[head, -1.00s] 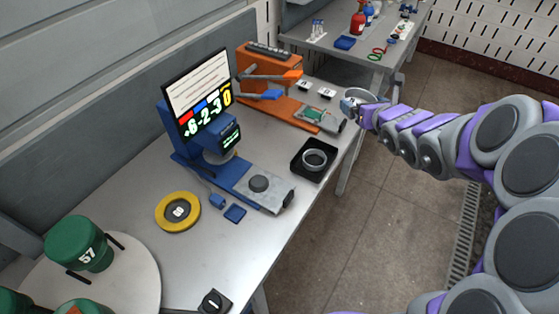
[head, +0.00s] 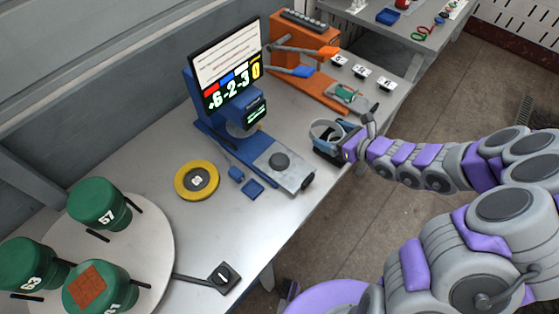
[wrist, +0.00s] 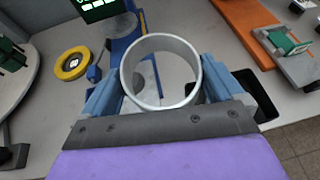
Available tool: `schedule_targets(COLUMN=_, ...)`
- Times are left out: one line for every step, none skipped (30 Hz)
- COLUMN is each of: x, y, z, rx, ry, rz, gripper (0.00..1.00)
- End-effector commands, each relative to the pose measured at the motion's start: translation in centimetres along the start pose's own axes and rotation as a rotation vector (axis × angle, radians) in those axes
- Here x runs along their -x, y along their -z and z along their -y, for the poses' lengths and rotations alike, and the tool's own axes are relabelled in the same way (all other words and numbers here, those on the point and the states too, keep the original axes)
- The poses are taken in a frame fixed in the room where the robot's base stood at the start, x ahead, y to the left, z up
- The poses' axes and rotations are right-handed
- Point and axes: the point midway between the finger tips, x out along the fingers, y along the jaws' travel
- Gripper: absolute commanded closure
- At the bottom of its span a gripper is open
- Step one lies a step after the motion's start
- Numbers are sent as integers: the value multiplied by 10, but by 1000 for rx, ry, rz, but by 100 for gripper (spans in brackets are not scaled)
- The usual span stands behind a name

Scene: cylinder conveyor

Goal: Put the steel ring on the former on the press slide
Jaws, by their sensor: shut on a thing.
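My gripper (head: 328,146) is shut on the steel ring (head: 326,128), a plain open band. The ring sits between the two blue fingers in the wrist view (wrist: 165,104), its opening facing the camera. The former (head: 280,160) is a dark round disc on the grey end of the press slide (head: 292,176). In the head view the ring is up and to the right of the former, apart from it.
The blue press (head: 225,115) with its screen stands behind the slide. A black tray (wrist: 262,100) shows behind my right finger. A yellow disc (head: 197,181), an orange device (head: 303,45) and green weights (head: 99,204) share the table. The table's front edge is close.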

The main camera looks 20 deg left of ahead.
Motion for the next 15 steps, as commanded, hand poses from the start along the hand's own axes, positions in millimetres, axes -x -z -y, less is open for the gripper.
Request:
schedule_targets(x=-6, y=8, z=-13, rx=13, ry=-45, rz=0, gripper=41)
schedule_targets(x=-9, y=12, z=-21, rx=25, ry=-74, rz=0, gripper=41)
schedule_targets(x=-13, y=19, z=-32, rx=40, ry=-111, rz=0, gripper=41)
schedule_targets(x=-16, y=24, z=-41, rx=50, ry=-139, rz=0, gripper=41)
schedule_targets(x=-19, y=29, z=-50, rx=61, ry=-168, rz=0, gripper=41)
schedule_targets(x=-22, y=35, z=-62, rx=79, ry=-207, rz=0, gripper=41)
schedule_targets(x=-23, y=39, z=-71, rx=91, ry=-236, rz=1, gripper=41)
schedule_targets(x=-25, y=44, z=-80, rx=103, ry=-265, rz=0, gripper=41)
schedule_targets(x=-27, y=51, z=-93, rx=119, ry=-305, rz=0, gripper=41)
schedule_targets(x=-28, y=56, z=-103, rx=130, ry=-334, rz=0, gripper=41)
schedule_targets(x=-28, y=60, z=-112, rx=142, ry=-361, rz=1, gripper=41)
schedule_targets(x=-28, y=66, z=-124, rx=159, ry=-397, rz=1, gripper=41)
schedule_targets(x=-28, y=70, z=-132, rx=171, ry=-423, rz=1, gripper=41)
schedule_targets(x=-28, y=74, z=-140, rx=181, ry=-448, rz=0, gripper=41)
schedule_targets(x=-28, y=79, z=-150, rx=193, ry=-477, rz=0, gripper=41)
